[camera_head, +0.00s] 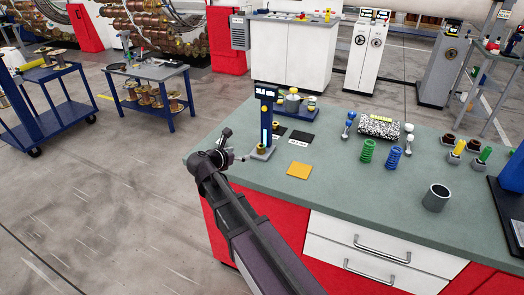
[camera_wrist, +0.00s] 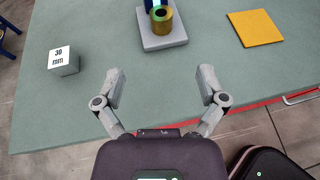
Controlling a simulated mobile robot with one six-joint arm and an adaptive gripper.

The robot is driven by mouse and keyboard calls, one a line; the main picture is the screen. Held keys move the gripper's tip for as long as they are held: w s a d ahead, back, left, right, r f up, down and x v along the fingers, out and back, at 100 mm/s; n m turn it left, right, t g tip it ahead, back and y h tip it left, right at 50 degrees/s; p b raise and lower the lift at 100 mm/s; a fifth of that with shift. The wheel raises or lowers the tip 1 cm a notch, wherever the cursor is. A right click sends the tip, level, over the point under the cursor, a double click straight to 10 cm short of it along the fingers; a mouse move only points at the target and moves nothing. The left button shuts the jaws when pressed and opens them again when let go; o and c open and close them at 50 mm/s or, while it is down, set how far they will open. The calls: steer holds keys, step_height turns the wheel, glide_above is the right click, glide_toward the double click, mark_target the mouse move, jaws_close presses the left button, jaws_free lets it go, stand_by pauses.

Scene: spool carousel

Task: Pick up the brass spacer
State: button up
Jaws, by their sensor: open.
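The brass spacer (camera_wrist: 162,20) is a short, gold-coloured ring with a hole in its top. It stands upright on the grey base plate (camera_wrist: 165,40) of a blue column gauge, at the top middle of the wrist view. In the head view the spacer (camera_head: 262,149) shows small at the foot of the blue column (camera_head: 266,118). My gripper (camera_wrist: 160,80) is open and empty, its two fingers wide apart. The spacer lies beyond the fingertips, roughly centred between them, and nothing touches it. In the head view my gripper (camera_head: 243,156) is at the left end of the bench, just left of the gauge.
A white block marked 30 mm (camera_wrist: 63,61) stands left of my fingers. A flat orange pad (camera_head: 299,170) lies right of the gauge. Green (camera_head: 367,151) and blue springs (camera_head: 392,158) and a grey cup (camera_head: 436,198) stand farther right.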

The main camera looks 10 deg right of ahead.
mark_target(260, 147)
steer(key=shift+w, duration=0.1)
stand_by(0.3)
steer(key=b+x, duration=0.3)
steer(key=x, duration=0.4)
steer(key=shift+w+d+f, duration=0.1)
steer(key=shift+d+f, duration=0.05)
steer(key=shift+d, duration=0.05)
steer(key=shift+w+d+f, duration=0.1)
steer(key=shift+w+d, duration=0.2)
steer(key=shift+d, duration=0.1)
steer(key=shift+b+x, duration=1)
steer(key=shift+x, duration=1.6)
steer(key=shift+s+d, duration=0.1)
steer(key=shift+d, duration=0.05)
steer(key=shift+c, duration=0.2)
jaws_close()
